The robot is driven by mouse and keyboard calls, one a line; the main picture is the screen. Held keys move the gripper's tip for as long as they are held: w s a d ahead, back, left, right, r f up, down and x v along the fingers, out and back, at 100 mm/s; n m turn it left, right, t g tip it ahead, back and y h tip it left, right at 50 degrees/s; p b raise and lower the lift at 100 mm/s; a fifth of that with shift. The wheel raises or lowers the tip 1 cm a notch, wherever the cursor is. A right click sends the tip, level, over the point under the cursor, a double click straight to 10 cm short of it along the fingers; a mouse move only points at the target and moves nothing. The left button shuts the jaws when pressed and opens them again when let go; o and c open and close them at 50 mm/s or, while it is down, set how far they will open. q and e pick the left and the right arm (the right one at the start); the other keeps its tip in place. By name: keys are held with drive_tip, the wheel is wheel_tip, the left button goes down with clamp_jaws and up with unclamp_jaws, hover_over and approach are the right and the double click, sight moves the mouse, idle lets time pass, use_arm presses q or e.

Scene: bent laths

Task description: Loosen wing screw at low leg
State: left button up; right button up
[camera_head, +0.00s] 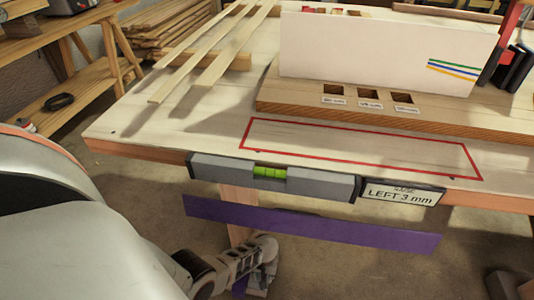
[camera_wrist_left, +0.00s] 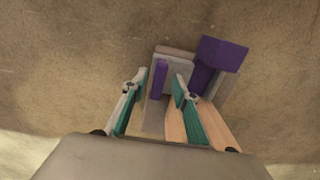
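In the left wrist view, a thin upright purple tab (camera_wrist_left: 159,78), which looks like the wing screw, stands between the fingers of my left gripper (camera_wrist_left: 157,95). The fingers are apart, with a gap visible on both sides of the tab. Behind the tab is a grey block (camera_wrist_left: 177,65), beside a wooden leg (camera_wrist_left: 203,125) and a larger purple piece (camera_wrist_left: 220,55). In the head view my left gripper (camera_head: 262,268) is low, by the foot of the table's wooden leg (camera_head: 238,205); the screw cannot be made out there. My right gripper is in neither view.
A spirit level (camera_head: 220,171) with a green vial lies along the table's front edge. Its display (camera_head: 400,194) reads "LEFT 3 mm". A purple strip (camera_head: 310,225) runs below the edge. Laths (camera_head: 205,50) and a white board (camera_head: 380,50) are on the tabletop (camera_head: 160,115).

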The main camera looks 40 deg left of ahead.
use_arm(q)
drive_tip(key=shift+w, duration=0.15)
clamp_jaws()
